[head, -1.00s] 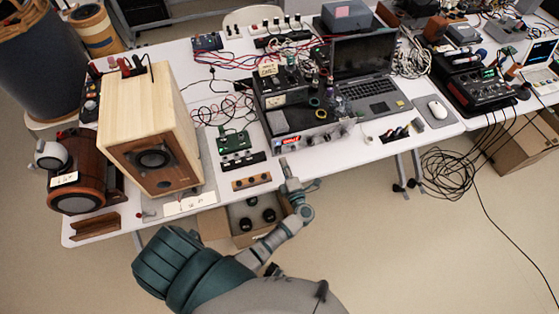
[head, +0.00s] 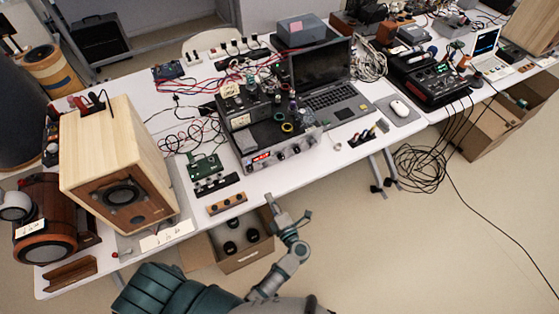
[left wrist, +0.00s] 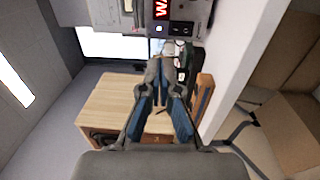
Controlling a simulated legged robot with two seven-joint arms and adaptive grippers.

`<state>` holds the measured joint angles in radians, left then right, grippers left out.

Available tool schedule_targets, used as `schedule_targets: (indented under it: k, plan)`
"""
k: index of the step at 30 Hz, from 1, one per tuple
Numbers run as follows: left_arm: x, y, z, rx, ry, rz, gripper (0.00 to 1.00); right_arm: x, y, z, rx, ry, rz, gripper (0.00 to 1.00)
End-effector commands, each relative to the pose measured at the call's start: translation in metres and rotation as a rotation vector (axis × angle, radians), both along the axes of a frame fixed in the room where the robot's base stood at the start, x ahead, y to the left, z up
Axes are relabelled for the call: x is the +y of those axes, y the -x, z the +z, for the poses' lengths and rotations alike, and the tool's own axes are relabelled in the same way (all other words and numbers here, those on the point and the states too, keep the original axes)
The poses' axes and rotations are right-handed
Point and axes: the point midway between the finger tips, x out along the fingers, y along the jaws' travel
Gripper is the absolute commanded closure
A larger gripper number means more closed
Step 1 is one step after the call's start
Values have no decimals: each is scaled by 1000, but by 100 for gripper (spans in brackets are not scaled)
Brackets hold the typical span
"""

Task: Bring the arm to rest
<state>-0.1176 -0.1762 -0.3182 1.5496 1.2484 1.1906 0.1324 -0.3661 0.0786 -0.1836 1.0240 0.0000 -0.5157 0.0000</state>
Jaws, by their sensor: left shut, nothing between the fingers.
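My left gripper (head: 272,205) is at the front edge of the white table (head: 300,171) in the head view, beside the open cardboard box below that edge. It is shut and empty. In the left wrist view its blue-padded fingers (left wrist: 167,103) show against the wooden speaker, turned sideways in that picture. The wooden speaker (head: 115,155) stands upright at the left of the table, apart from the gripper. My right gripper is not in view.
An amplifier unit (head: 262,157) and a laptop (head: 335,95) fill the table's middle. The cardboard box (head: 252,262) with dark round parts stands under the front edge. Cables (head: 425,170) hang at the right. The floor in front is clear.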

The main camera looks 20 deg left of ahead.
Motion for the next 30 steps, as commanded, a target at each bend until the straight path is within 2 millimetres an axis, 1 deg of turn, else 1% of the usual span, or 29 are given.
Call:
schedule_targets:
  k: [7,9,11,13,14,15,17,18,20,21,23,24,26,27,29,30]
  plan:
    - [2,-1,-3,8,-14,-17,100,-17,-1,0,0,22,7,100]
    - [-3,-6,-9,38,-67,-80,100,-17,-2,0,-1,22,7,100]
    - [-13,-12,-22,90,-154,-180,100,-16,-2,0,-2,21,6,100]
    - [-34,-17,-49,191,-293,-355,100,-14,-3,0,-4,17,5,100]
    - [-44,-17,-67,251,-361,-443,100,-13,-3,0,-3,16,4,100]
    - [-60,-13,-96,343,-452,-572,100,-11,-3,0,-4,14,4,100]
    - [-78,1,-142,484,-571,-748,100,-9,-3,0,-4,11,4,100]
    - [-86,15,-172,576,-633,-851,100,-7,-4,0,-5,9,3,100]
    - [-93,39,-215,711,-715,-993,100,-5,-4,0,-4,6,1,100]
    - [-94,59,-243,802,-761,-1082,100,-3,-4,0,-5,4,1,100]
    - [-92,91,-282,937,-820,-1205,100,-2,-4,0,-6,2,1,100]
    - [-87,115,-306,1028,-854,-1281,100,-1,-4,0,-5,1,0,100]
    - [-76,153,-338,1165,-896,-1390,100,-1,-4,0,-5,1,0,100]
    - [-67,178,-356,1255,-921,-1458,100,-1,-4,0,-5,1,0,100]
    - [-52,214,-379,1381,-948,-1547,100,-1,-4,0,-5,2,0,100]
    - [-41,236,-390,1458,-960,-1598,100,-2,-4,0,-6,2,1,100]
